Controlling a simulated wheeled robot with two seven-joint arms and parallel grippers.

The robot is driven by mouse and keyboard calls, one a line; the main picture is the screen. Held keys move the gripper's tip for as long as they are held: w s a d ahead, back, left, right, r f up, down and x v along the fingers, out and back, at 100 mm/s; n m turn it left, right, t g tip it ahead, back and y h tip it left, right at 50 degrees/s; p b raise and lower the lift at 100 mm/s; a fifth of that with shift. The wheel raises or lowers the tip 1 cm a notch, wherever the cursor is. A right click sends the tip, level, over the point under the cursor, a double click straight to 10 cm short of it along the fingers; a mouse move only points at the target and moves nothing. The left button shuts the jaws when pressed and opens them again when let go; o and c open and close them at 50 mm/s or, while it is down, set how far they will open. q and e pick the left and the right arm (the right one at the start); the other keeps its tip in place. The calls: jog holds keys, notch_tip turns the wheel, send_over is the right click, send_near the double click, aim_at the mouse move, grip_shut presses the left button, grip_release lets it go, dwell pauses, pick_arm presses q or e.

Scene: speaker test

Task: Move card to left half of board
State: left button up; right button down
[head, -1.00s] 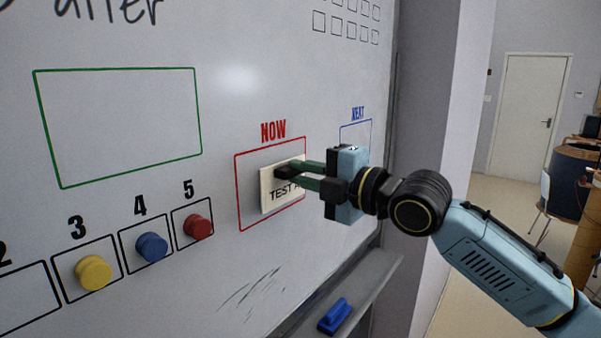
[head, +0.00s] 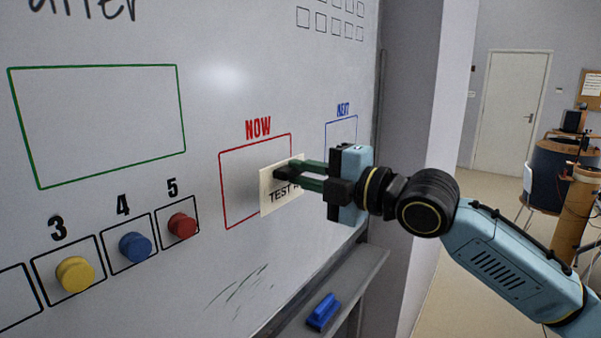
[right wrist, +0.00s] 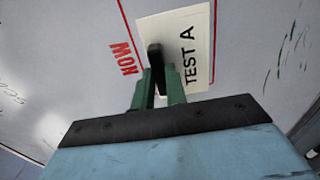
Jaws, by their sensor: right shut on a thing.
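The cream card (head: 268,192) marked "TEST A" is in front of the right part of the red NOW box (head: 236,160) on the whiteboard (head: 230,50). My right gripper (head: 288,172) is shut on the card by a dark piece on its face. In the right wrist view the card (right wrist: 178,28) lies beyond the green fingers (right wrist: 160,85), across a red line of the box. I cannot tell whether the card touches the board. My left gripper is not in view.
A green empty box (head: 95,120) is on the board at left. Yellow (head: 75,273), blue (head: 135,246) and red (head: 182,226) round magnets sit in numbered boxes below. A blue eraser (head: 322,311) lies on the tray (head: 350,275). A blue NEXT box (head: 342,128) is at right.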

jog(key=shift+v, duration=0.95)
